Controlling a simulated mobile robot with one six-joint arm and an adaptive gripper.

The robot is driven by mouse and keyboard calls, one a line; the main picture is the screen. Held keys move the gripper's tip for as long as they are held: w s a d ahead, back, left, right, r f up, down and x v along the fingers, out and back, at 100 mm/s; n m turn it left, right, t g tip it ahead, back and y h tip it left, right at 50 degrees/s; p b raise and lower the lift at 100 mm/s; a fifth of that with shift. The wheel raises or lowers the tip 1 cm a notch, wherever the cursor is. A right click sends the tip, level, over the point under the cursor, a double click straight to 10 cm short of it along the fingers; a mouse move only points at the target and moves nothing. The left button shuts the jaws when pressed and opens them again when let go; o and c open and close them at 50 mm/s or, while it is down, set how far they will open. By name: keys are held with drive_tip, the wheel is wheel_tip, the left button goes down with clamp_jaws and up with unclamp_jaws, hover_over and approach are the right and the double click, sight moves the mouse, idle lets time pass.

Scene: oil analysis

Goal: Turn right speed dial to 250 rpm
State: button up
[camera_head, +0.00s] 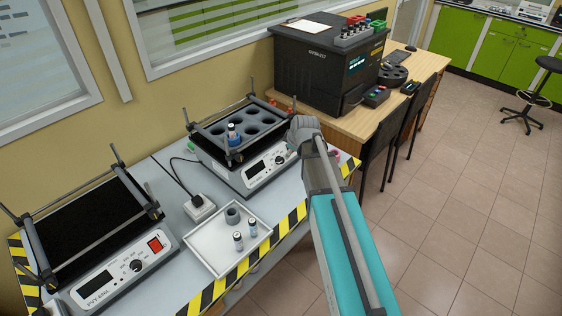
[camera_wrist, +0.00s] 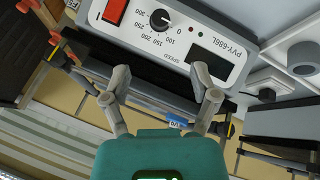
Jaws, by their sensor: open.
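The right shaker (camera_head: 255,174) stands on the grey bench, with a dark rack and a white front panel. Its panel (camera_wrist: 215,42) shows upside down in the wrist view, with the round black speed dial (camera_wrist: 162,19) ringed by numbers from 0 to 300. The dial's pointer appears turned towards the 0 side; its exact reading is hard to tell. My gripper (camera_wrist: 162,103) is open and empty, its two fingers apart and short of the dial in the picture. In the head view my arm's end covers the shaker's right side, and the fingertips are hidden.
A left shaker (camera_head: 118,272) stands nearby. A white tray (camera_head: 212,248) holds a grey jar (camera_head: 232,214) and small vials. A vial (camera_head: 234,134) stands in the right shaker's rack. A black analyser (camera_head: 310,72) stands behind on a wooden table.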

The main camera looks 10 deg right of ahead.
sight(282, 161)
drive_tip(key=shift+f, duration=0.1)
drive_tip(key=b+x, duration=1.2)
drive_tip(key=x, duration=0.1)
drive_tip(key=shift+w+f, duration=0.2)
drive_tip(key=shift+f, duration=0.05)
idle(0.5)
drive_tip(key=c, duration=1)
drive_tip(key=shift+a, duration=0.3)
clamp_jaws()
drive_tip(key=shift+d, duration=0.2)
